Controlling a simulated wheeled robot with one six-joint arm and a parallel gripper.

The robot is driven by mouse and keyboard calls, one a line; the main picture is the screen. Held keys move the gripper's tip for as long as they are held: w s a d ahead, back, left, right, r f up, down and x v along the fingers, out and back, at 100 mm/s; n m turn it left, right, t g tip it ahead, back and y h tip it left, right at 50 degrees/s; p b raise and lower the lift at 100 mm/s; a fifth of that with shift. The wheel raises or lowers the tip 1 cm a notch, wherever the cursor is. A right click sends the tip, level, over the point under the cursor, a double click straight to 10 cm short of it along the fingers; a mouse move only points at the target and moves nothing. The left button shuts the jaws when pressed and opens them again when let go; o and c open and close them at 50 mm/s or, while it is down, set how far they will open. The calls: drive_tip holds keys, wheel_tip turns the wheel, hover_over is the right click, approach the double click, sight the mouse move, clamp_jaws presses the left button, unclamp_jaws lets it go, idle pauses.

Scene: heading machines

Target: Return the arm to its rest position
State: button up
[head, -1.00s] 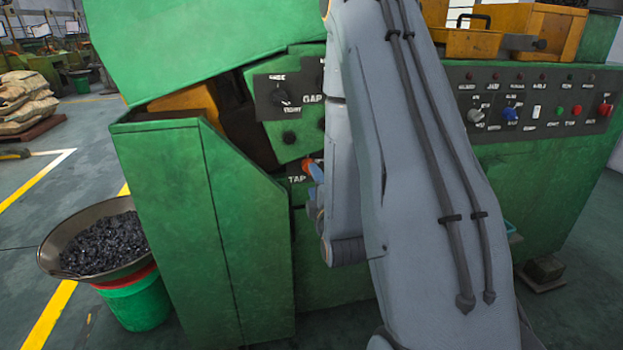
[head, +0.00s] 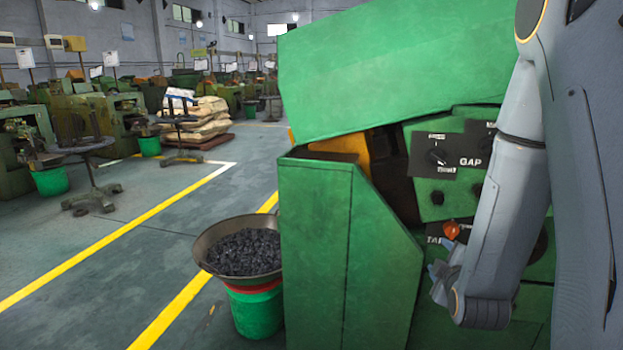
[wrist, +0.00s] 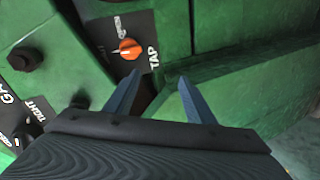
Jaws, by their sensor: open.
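My gripper (wrist: 160,92) is open and empty in the wrist view, its two blue-grey fingers apart. An orange TAP knob (wrist: 129,47) on a black plate lies just beyond and left of the fingertips, not touched by them. In the head view my arm fills the right side, bent downward in front of the green machine (head: 350,250). The orange knob (head: 451,230) shows beside the arm there. The gripper (head: 437,278) is only partly visible at the lower left of my forearm, and much of it is hidden.
A pan of dark metal pieces (head: 245,252) rests on a green bucket (head: 257,312) left of the machine. A GAP knob panel (head: 437,156) is on the machine front. Open floor with yellow lines (head: 180,215) lies to the left, with stools and other machines beyond.

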drive_tip(key=s+a+r+m+g+y+p, duration=0.1)
drive_tip(key=s+a+m+g, duration=0.4)
drive_tip(key=s, duration=0.7)
drive_tip(key=s+a+r+m+g+y+p, duration=0.2)
drive_tip(key=s+a+r+m+g+p, duration=0.2)
drive_tip(key=s+a+g, duration=0.5)
drive_tip(key=s+m, duration=0.2)
drive_tip(key=s, duration=0.2)
drive_tip(key=shift+s+r+m, duration=0.25)
drive_tip(key=shift+r+m, duration=0.05)
